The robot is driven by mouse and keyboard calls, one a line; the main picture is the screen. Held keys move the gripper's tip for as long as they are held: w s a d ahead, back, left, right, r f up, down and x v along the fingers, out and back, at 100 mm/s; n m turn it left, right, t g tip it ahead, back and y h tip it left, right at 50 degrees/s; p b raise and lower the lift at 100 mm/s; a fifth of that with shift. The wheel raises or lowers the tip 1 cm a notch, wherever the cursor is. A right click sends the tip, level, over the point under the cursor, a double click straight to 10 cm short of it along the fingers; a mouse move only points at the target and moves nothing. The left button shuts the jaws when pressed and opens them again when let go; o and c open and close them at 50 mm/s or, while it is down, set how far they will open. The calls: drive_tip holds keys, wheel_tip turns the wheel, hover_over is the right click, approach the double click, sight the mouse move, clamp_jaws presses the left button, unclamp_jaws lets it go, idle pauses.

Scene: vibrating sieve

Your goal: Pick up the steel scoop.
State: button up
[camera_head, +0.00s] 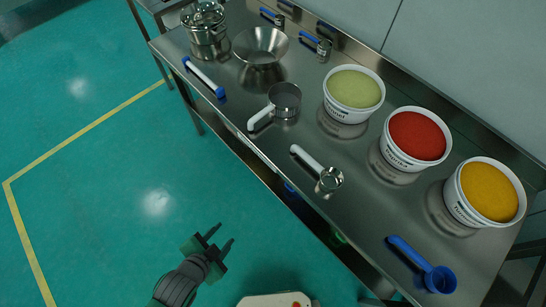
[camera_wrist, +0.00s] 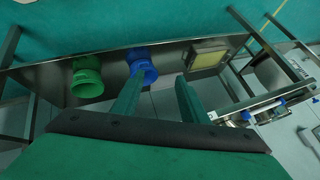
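A small steel scoop (camera_head: 330,180) with a white handle lies on the steel table, near its front edge and in front of the red tub. Its handle points up and left. A wider steel cup-shaped vessel (camera_head: 286,98), also with a white handle, stands farther along the table; I cannot tell whether it is a sieve. My gripper (camera_head: 222,236) is open and empty over the green floor, off the table's front side and apart from the scoop. In the wrist view my gripper (camera_wrist: 158,78) shows two spread fingers with nothing held; the steel scoop is not visible there.
Tubs of green (camera_head: 354,89), red (camera_head: 417,136) and yellow (camera_head: 490,191) powder line the table's back. A blue scoop (camera_head: 439,279) lies at the near end. A steel funnel (camera_head: 260,46) and pot (camera_head: 204,24) stand farther off. A lower shelf (camera_wrist: 110,72) holds green and blue items.

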drive_tip(key=w+d+r+m+g, duration=0.25)
drive_tip(key=w+m, duration=0.25)
drive_tip(key=w, duration=0.5)
drive_tip(key=m+g+y, duration=0.1)
drive_tip(key=m+g, duration=0.2)
drive_tip(key=m, duration=0.8)
approach(310, 160)
drive_tip(key=shift+x, duration=4.7)
drive_tip(key=shift+c, duration=0.6)
clamp_jaws()
